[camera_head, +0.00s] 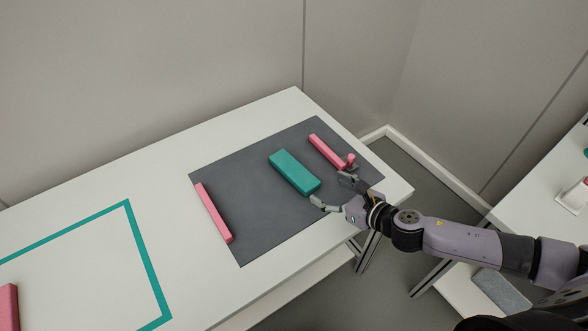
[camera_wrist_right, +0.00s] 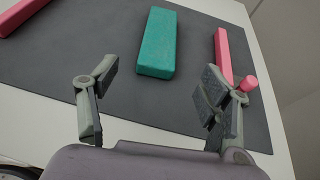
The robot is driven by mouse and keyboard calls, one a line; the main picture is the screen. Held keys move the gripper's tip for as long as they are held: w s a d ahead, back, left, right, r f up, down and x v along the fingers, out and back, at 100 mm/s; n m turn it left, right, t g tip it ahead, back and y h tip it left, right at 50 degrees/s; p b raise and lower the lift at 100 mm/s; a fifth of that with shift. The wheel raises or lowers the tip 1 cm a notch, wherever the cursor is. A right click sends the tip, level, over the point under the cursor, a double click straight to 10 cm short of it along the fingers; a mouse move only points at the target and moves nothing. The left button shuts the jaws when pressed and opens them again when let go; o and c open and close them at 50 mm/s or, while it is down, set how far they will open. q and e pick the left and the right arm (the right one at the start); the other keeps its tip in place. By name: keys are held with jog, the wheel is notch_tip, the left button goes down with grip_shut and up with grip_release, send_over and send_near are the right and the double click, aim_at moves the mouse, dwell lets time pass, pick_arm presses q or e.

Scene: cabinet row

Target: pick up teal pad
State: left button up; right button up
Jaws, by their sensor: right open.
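The teal pad (camera_head: 294,172) is a rectangular block lying flat on a dark grey mat (camera_head: 255,217) on the white table. It also shows in the right wrist view (camera_wrist_right: 157,43), ahead of the fingers and roughly between them. My right gripper (camera_head: 330,191) is open and empty at the near right end of the pad; in the right wrist view its two fingers (camera_wrist_right: 155,88) are spread wide. In the head view one finger is close to the pad's near end; I cannot tell if it touches. My left gripper is not in view.
A pink bar (camera_head: 213,213) lies left of the pad. Another pink bar (camera_head: 326,152) lies right of it, with a small pink knob (camera_head: 351,159) close to my right gripper's finger. A teal outline (camera_head: 149,265) marks the table's left part. Walls stand behind.

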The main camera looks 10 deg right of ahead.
aim_at(301, 175)
jog(key=x, duration=1.1)
jog(key=shift+w+a, duration=0.2)
jog(key=shift+w, duration=0.1)
jog(key=shift+c, duration=0.4)
jog(key=c, duration=0.9)
